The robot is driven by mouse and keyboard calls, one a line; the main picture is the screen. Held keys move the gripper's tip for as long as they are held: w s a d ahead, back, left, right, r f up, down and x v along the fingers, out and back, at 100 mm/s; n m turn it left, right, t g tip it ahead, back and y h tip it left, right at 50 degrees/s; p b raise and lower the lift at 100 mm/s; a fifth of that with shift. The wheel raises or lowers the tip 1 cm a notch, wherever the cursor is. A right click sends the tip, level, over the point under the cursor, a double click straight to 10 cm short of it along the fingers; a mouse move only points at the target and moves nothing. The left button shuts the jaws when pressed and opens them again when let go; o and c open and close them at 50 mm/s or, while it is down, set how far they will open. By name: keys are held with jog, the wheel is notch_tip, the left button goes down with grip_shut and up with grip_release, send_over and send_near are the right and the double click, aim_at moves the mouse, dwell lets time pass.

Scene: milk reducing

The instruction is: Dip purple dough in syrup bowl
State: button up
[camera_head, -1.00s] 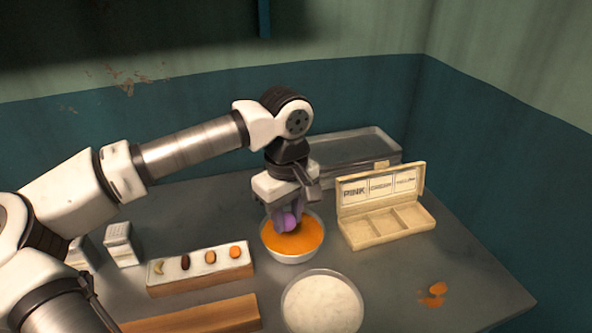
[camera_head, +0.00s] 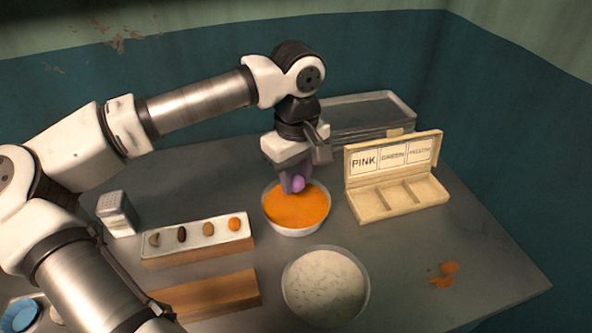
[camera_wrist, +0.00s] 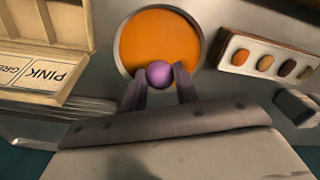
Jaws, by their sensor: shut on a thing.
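My gripper (camera_head: 294,187) is shut on the purple dough (camera_head: 298,184), a small round ball between its fingertips. The dough also shows in the wrist view (camera_wrist: 159,74) between the two fingers. The syrup bowl (camera_head: 297,210) is a pale metal bowl filled with orange syrup, and it also shows in the wrist view (camera_wrist: 158,42). The gripper and dough are over the back part of the bowl, at or just above the syrup. I cannot tell whether the dough touches the syrup.
A bowl of whitish content (camera_head: 325,285) stands in front. An open box with three compartments (camera_head: 398,190), its lid labelled PINK and GREEN, stands right. A tray with several small pieces (camera_head: 197,240) and a wooden block (camera_head: 205,297) lie left. Orange crumbs (camera_head: 443,275) lie at right.

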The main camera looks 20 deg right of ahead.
aim_at(296, 215)
jog(key=shift+f+b, duration=2.95)
jog(key=shift+f, duration=0.9)
jog(key=shift+f+b, duration=0.25)
jog(key=shift+b, duration=0.2)
jog(key=shift+r, duration=0.1)
jog(key=shift+r+p, duration=2.15)
jog(key=shift+r, duration=1.55)
jog(key=shift+r+p, duration=1.25)
jog(key=shift+r, duration=0.8)
jog(key=shift+f, duration=0.1)
